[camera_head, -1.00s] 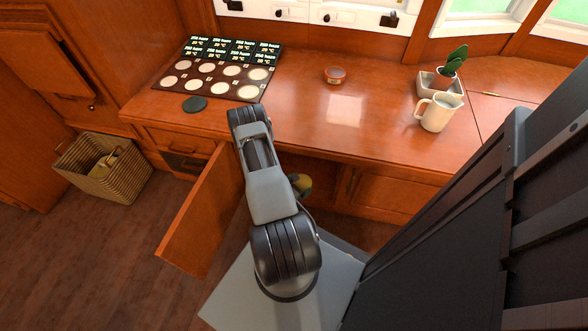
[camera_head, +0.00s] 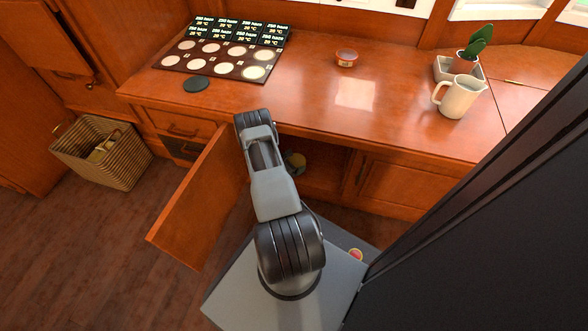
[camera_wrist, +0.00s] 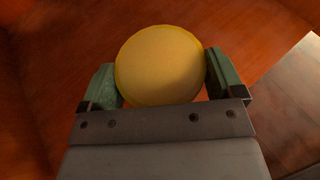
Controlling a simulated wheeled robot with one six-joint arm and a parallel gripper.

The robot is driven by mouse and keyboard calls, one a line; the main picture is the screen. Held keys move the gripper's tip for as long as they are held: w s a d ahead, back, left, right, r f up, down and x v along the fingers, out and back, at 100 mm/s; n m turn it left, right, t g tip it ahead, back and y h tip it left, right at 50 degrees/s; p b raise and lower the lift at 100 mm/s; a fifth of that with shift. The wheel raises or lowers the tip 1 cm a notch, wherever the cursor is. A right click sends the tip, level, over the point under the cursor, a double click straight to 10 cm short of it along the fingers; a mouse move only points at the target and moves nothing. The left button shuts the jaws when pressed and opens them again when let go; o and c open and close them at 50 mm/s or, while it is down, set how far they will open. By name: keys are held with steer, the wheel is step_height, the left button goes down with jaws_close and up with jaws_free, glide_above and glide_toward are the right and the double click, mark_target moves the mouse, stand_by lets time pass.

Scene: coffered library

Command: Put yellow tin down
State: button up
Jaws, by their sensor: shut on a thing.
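The yellow tin (camera_wrist: 160,62) is round and sits between the two green fingers of my gripper (camera_wrist: 163,70), which is shut on it. Most of my gripper is hidden behind my arm there. In the wrist view reddish wood surrounds the tin. I cannot tell whether the tin touches the wood below it.
The open cupboard door (camera_head: 197,205) stands out left of my arm. On the counter (camera_head: 300,95) are a board with pale discs (camera_head: 222,62), a dark coaster (camera_head: 196,84), a small tub (camera_head: 346,58), a white jug (camera_head: 457,98) and a potted plant (camera_head: 464,62). A wicker basket (camera_head: 101,155) stands on the floor.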

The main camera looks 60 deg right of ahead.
steer(key=shift+f+b, duration=0.4)
steer(key=shift+f, duration=1)
steer(key=shift+f, duration=0.15)
steer(key=o, duration=0.8)
steer(key=shift+a+r, duration=0.3)
steer(key=shift+r, duration=0.05)
steer(key=shift+p+v, duration=2.2)
steer(key=shift+v, duration=3.5)
steer(key=shift+s+f, duration=0.1)
steer(key=shift+s, duration=0.05)
